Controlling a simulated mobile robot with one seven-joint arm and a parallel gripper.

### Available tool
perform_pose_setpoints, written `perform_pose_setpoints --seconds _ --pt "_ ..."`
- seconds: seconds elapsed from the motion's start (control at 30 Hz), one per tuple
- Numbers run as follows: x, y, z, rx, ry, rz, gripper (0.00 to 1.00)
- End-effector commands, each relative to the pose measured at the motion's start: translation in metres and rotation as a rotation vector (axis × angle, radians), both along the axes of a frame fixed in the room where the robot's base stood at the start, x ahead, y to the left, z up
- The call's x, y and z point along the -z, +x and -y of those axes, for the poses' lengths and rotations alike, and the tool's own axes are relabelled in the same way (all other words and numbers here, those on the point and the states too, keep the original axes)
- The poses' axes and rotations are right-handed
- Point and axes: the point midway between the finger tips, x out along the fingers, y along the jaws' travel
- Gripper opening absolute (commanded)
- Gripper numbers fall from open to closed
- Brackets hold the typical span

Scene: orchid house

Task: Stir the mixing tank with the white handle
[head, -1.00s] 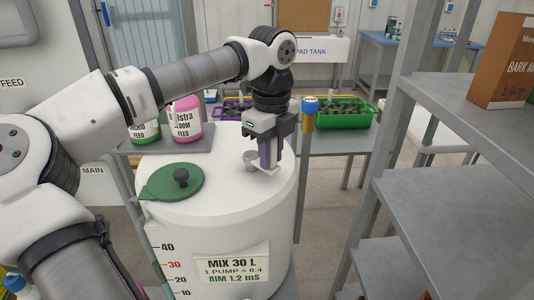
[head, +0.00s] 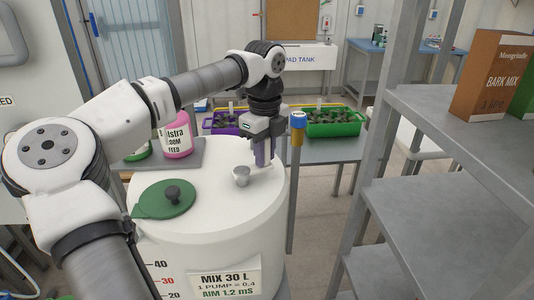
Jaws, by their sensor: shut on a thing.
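The mixing tank (head: 220,232) is a large white drum with level marks and a "MIX 30 L" label, standing in front of me. A green lid with a black knob (head: 173,192) sits at the left of its top. A small grey cup-like fitting (head: 241,177) stands near the middle of the top. My gripper (head: 263,160) points down over the right rear of the top, with purplish fingers. It is shut on the white handle (head: 265,168), of which only a small part shows below the fingers. The paddle end and the tank's inside are hidden.
Behind are a pink feed bottle (head: 177,136), a purple tray (head: 220,124) and a green tray (head: 334,128) of plants. Grey shelving (head: 450,120) blocks the right side.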

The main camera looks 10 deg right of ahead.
Motion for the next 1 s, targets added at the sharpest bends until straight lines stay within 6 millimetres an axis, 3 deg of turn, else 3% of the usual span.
perform_pose_setpoints --seconds 0.33,0.67,1.0 --pt "0.0 0.003 -0.004 -0.002 0.003 -0.001 0.0" --pt "0.0 0.028 -0.024 -0.003 0.003 -0.003 0.0" --pt "0.001 0.029 -0.027 -0.001 0.002 -0.004 0.0"
